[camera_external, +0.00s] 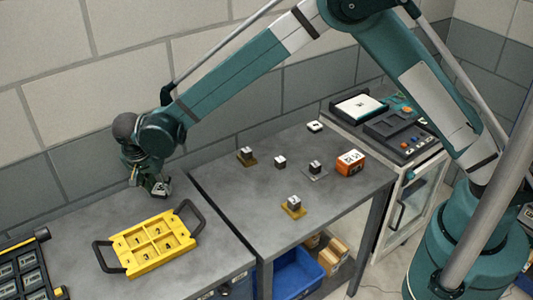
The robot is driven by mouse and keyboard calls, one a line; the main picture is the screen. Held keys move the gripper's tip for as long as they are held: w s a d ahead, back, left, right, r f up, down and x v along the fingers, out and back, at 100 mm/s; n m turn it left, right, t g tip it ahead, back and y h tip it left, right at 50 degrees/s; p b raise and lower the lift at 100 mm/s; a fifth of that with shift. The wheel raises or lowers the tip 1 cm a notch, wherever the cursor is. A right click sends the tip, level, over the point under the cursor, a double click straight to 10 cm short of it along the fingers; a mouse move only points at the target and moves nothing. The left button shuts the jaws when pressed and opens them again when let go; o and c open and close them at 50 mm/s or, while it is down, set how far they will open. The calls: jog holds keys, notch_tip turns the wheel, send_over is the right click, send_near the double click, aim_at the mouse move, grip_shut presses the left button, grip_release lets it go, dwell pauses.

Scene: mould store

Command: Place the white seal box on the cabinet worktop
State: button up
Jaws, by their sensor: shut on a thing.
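My gripper (160,188) hangs over the left bench, just behind the yellow carrier, pointing down. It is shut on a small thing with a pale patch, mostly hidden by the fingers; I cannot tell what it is. A small flat white box (315,127) with a dark mark lies at the back right of the middle bench, far from my gripper; it may be the white seal box. The cabinet (408,172) with a glass door stands at the right. Its worktop (433,153) carries a dark tray with a white panel and a dark control unit.
A yellow carrier (152,243) with black handles lies on the left bench. A black compartment tray (45,236) is at far left. The middle bench (245,195) holds several small dark blocks with pale tops and an orange box (349,167). A blue bin (298,277) is below.

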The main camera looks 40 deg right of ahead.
jog(key=shift+f, duration=0.2)
jog(key=o, duration=0.9)
jog(key=shift+r, duration=0.1)
jog(key=shift+c, duration=0.2)
jog(key=shift+r, duration=0.1)
jog(key=v, duration=1.2)
jog(key=shift+d+r, duration=0.1)
